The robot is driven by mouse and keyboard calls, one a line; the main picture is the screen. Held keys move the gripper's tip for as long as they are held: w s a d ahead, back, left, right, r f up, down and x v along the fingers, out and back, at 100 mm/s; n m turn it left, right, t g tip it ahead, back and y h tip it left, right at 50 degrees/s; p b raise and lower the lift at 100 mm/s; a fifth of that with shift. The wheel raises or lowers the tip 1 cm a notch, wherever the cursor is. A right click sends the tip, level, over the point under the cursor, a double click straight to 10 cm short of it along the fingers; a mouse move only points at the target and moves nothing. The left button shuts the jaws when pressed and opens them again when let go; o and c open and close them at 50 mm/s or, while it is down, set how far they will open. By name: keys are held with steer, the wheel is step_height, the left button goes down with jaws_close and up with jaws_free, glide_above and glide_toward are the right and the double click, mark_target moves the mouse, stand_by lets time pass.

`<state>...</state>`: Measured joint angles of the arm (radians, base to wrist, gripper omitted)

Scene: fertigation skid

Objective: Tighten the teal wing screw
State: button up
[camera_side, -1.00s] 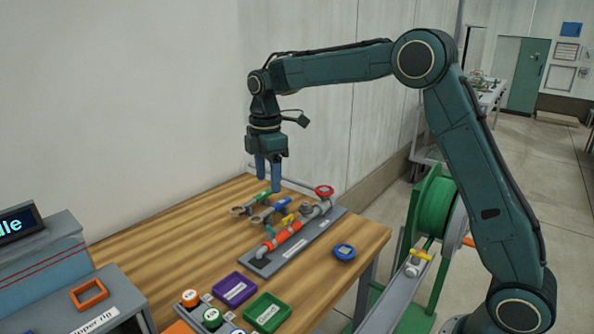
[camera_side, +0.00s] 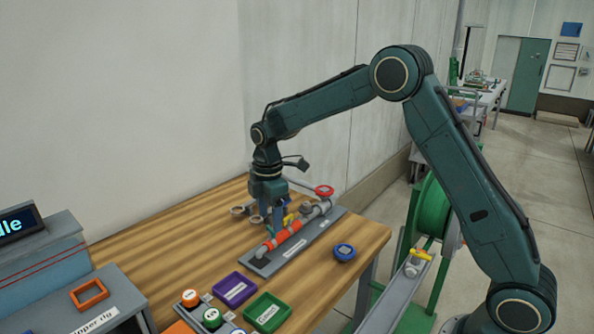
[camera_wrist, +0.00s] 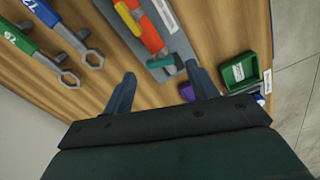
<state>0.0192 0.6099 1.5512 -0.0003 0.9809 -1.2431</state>
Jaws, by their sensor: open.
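The teal wing screw (camera_wrist: 168,62) sits at the near end of the orange-and-grey pipe assembly in the wrist view. In the side view it is small and hard to make out beside my fingers. My gripper (camera_wrist: 162,78) is open and empty. In the wrist view its two fingertips lie on either side of the screw, the right one closer to it. In the side view my gripper (camera_side: 272,222) points down, low over the near part of the pipe assembly. I cannot tell the exact height gap between fingertips and screw.
Wrenches (camera_wrist: 70,78) lie left. A blue knob (camera_side: 344,252), purple tray (camera_side: 234,289) and green tray (camera_side: 267,312) stand nearby.

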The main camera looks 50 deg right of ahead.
mark_target(271, 229)
steer(key=shift+f, duration=1.65)
steer(key=c, duration=1)
